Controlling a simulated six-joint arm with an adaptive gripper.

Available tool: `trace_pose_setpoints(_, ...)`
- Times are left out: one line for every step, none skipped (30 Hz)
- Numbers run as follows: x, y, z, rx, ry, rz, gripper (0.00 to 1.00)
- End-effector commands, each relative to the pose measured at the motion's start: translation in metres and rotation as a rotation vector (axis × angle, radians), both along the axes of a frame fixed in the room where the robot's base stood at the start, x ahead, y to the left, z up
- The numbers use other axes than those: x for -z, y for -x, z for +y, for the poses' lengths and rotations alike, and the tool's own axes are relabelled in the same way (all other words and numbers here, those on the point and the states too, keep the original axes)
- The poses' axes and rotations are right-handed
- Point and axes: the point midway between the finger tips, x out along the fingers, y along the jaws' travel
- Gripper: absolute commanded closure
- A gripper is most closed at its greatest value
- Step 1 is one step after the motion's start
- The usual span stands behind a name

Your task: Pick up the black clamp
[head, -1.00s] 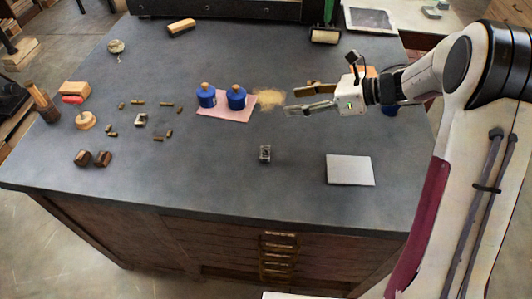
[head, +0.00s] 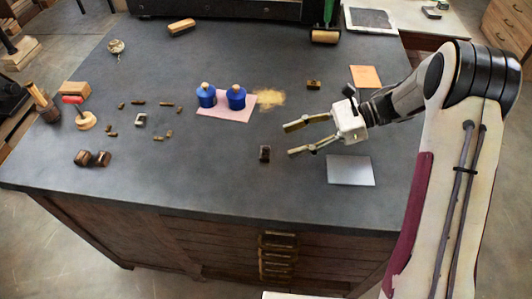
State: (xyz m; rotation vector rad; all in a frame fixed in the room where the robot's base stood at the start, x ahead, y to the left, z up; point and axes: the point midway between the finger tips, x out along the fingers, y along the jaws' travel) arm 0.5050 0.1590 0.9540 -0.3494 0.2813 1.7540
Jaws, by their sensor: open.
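A small dark block-like item (head: 265,153), which looks like the black clamp, stands on the grey table near its front middle. Its fine shape is too small to make out. My gripper (head: 288,140) comes in from the right, its two fingers spread and nothing between them. The fingertips point left, a little to the right of the dark item and apart from it.
Two blue jars (head: 236,97) stand on a pink sheet (head: 225,112) behind. A small brown block (head: 313,85) and an orange sheet (head: 365,76) lie further back.

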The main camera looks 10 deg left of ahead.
Motion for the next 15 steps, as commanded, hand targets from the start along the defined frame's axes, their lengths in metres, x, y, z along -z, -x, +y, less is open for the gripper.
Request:
trace_pose_setpoints(0.002,0.002,0.004,-0.003,-0.001,0.001,0.5)
trace_pose_setpoints(0.003,0.002,0.006,-0.003,-0.001,0.001,0.5)
trace_pose_setpoints(0.004,0.003,0.009,-0.003,-0.001,0.001,0.5)
trace_pose_setpoints(0.005,0.004,0.011,-0.001,0.0,0.002,0.5)
trace_pose_setpoints(0.006,0.004,0.013,-0.001,0.0,0.002,0.5)
trace_pose_setpoints(0.007,0.004,0.015,-0.001,0.0,0.001,0.5)
trace_pose_setpoints(0.007,0.004,0.016,-0.001,0.0,0.001,0.5)
trace_pose_setpoints(0.008,0.005,0.017,0.0,0.0,0.001,0.5)
trace_pose_setpoints(0.008,0.005,0.018,0.0,0.0,0.001,0.5)
trace_pose_setpoints(0.008,0.005,0.018,0.0,0.0,0.001,0.5)
trace_pose_setpoints(0.008,0.005,0.018,0.0,0.0,0.001,0.5)
trace_pose_setpoints(0.008,0.005,0.018,0.0,0.0,0.001,0.5)
trace_pose_setpoints(0.008,0.004,0.018,0.0,0.0,0.001,0.5)
trace_pose_setpoints(0.008,0.004,0.018,0.0,0.0,0.001,0.5)
trace_pose_setpoints(0.008,0.004,0.018,0.0,0.0,0.001,0.5)
